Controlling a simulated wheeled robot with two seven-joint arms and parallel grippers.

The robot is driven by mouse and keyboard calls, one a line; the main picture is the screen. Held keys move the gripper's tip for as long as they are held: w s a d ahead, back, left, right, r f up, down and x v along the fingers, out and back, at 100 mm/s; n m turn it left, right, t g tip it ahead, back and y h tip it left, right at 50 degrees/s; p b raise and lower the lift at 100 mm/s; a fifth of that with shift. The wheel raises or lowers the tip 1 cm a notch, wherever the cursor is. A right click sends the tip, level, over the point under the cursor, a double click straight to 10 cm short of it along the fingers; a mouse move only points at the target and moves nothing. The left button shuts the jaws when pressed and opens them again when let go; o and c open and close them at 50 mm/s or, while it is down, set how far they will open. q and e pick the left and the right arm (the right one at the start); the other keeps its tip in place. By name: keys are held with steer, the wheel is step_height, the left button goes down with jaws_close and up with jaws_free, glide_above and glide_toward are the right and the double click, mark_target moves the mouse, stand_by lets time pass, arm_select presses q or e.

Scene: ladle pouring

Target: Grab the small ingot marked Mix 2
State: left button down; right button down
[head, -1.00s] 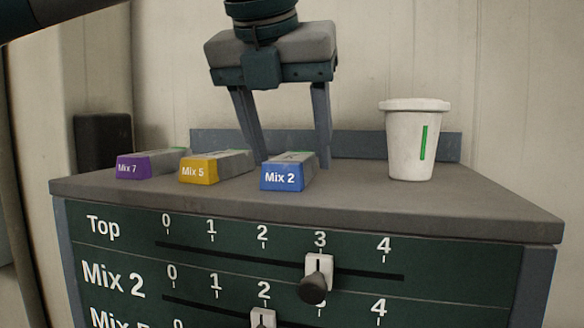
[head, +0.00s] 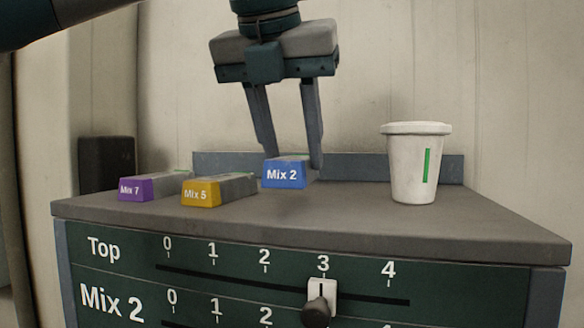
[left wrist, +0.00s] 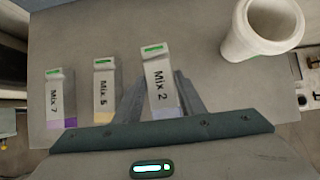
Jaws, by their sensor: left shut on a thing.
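The small ingot marked Mix 2 (head: 285,174) has a blue front end and a grey body. It also shows in the left wrist view (left wrist: 160,80), lying between the fingers. My left gripper (head: 290,160) comes down from above and is shut on this ingot. The ingot appears raised a little above the cabinet top (head: 330,215). The yellow-ended Mix 5 ingot (head: 202,193) and the purple-ended Mix 7 ingot (head: 136,190) lie on the top to the left of it. My right gripper is not in view.
A white cup (head: 414,165) with a green mark stands on the right of the top. A low back ledge (head: 360,168) runs along the wall. The cabinet front has slider scales, with a knob (head: 318,308) near 3 on the Top row. The front right of the top is clear.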

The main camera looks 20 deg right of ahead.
mark_target(291, 158)
arm_select(q)
steer(key=shift+r, duration=3.6)
